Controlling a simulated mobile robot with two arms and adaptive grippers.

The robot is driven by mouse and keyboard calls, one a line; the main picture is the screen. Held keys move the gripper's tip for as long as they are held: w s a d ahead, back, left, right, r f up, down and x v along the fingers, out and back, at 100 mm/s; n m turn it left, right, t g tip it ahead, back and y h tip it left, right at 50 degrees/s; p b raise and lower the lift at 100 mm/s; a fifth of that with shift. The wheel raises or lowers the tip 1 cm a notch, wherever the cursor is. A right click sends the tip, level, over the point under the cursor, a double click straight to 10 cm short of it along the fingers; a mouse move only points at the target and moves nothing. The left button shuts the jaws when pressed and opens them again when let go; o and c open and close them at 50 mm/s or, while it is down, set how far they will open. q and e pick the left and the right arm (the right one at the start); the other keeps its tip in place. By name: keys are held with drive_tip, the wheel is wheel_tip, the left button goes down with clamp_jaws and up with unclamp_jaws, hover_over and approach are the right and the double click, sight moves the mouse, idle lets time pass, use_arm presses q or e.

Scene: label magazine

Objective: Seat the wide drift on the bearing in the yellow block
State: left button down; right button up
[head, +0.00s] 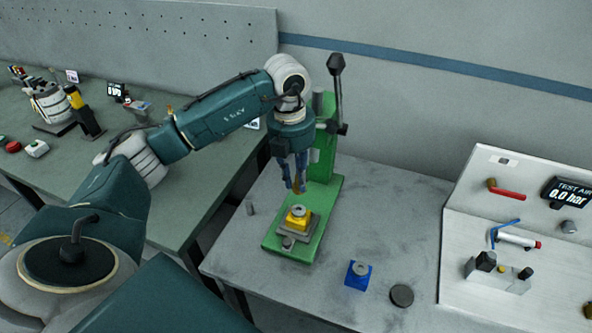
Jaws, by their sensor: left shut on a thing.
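The yellow block (296,222) sits on the base of a green press. A grey round part, the bearing (298,210), shows on its top. My left gripper (298,187) points down just above the block, between it and the press head. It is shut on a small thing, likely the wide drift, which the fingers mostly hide. I see a gap between the fingertips and the bearing. My right gripper is not in view.
The green press (322,195) has a lever with a dark knob (335,63). Small grey cylinders stand left of the press (250,208) and on its front edge (288,243). A blue block (358,276) and a dark disc (402,295) lie right. A test panel (470,215) stands far right.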

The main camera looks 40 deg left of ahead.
sight(295, 186)
use_arm(q)
drive_tip(key=shift+a, duration=0.1)
drive_tip(key=shift+w+f, duration=0.1)
drive_tip(key=shift+f+b, duration=0.45)
drive_tip(key=shift+b, duration=0.15)
wheel_tip(295, 186, down, 4)
drive_tip(key=b, duration=0.3)
drive_tip(key=shift+f, duration=0.25)
drive_tip(key=shift+f+b, duration=0.2)
drive_tip(key=shift+b, duration=0.1)
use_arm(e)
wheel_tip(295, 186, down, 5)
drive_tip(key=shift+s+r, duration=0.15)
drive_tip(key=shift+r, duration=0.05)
use_arm(q)
drive_tip(key=shift+r, duration=0.1)
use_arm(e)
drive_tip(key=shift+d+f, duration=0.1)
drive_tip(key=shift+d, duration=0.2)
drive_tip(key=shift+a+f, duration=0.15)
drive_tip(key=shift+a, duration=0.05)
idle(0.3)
use_arm(q)
drive_tip(key=shift+f+b, duration=1.15)
drive_tip(key=shift+f, duration=0.15)
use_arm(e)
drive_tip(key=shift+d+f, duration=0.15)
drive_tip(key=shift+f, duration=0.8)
